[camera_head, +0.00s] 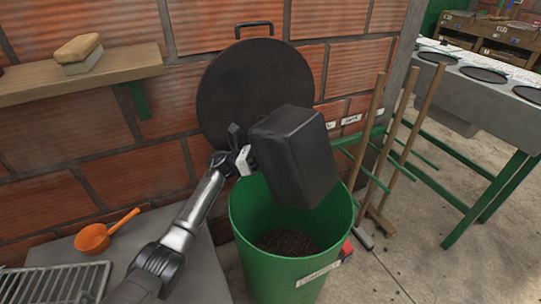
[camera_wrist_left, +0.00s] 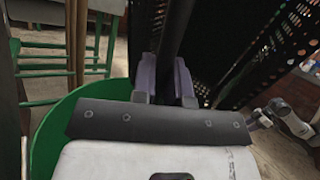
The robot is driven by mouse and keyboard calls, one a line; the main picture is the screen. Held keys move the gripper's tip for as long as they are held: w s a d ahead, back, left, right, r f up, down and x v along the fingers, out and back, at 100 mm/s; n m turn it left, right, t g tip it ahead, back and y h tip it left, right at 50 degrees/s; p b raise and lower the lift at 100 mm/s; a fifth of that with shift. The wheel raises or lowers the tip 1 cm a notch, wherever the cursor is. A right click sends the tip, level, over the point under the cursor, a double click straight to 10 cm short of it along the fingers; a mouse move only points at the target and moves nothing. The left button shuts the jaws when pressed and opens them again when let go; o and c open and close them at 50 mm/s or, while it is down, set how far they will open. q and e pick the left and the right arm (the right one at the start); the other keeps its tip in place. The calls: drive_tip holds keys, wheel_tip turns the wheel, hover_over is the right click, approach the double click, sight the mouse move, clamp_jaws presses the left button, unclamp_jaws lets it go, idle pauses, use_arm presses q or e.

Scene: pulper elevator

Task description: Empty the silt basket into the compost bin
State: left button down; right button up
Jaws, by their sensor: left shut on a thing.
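The dark silt basket (camera_head: 292,155) is tilted above the mouth of the green compost bin (camera_head: 290,262) and hides part of its rim. In the head view its closed outer side faces me, so I cannot see inside it. My left gripper (camera_head: 243,160) is at the basket's left end. In the left wrist view, my left gripper (camera_wrist_left: 167,80) is shut on the dark handle of the basket, whose perforated wall (camera_wrist_left: 240,65) shows beyond. Dark material (camera_head: 287,243) lies inside the bin.
A round black lid (camera_head: 240,85) stands against the brick wall behind the bin. Wooden-handled tools (camera_head: 395,125) lean at right. A shelf (camera_head: 80,78) with a brush is upper left. An orange scoop (camera_head: 95,237) and wire rack (camera_head: 55,284) lie at lower left.

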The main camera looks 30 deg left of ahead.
sight(317, 150)
use_arm(q)
drive_tip(key=shift+s+d+r+m+g+y+p, duration=0.55)
drive_tip(key=shift+d+r+m+y+p, duration=0.95)
drive_tip(key=shift+p, duration=3)
drive_tip(key=shift+s+d+r+m+g+y+p, duration=0.3)
drive_tip(key=shift+d+r+m+g+y+p, duration=0.4)
drive_tip(key=shift+d+r+y+p, duration=2.6)
drive_tip(key=shift+s+d+f+m+g+h+p, duration=0.4)
drive_tip(key=shift+d+m+p, duration=0.8)
drive_tip(key=shift+p, duration=4.55)
drive_tip(key=d+m+y+p, duration=0.1)
drive_tip(key=d+y+p, duration=0.1)
drive_tip(key=p, duration=0.1)
drive_tip(key=s+d+y+p, duration=0.1)
drive_tip(key=d+y+p, duration=0.1)
drive_tip(key=p, duration=0.1)
drive_tip(key=shift+d+r+m+y, duration=0.2)
drive_tip(key=shift+d+m+y, duration=0.1)
drive_tip(key=shift+m, duration=0.1)
drive_tip(key=d+f+y, duration=0.1)
drive_tip(key=d+f+m+y+p, duration=0.1)
drive_tip(key=f+y, duration=0.1)
drive_tip(key=d+f+y, duration=0.1)
drive_tip(key=shift+s+d+f+m+t+y, duration=0.2)
drive_tip(key=shift+s+f+m+t+y, duration=0.1)
drive_tip(key=shift+s+f, duration=0.1)
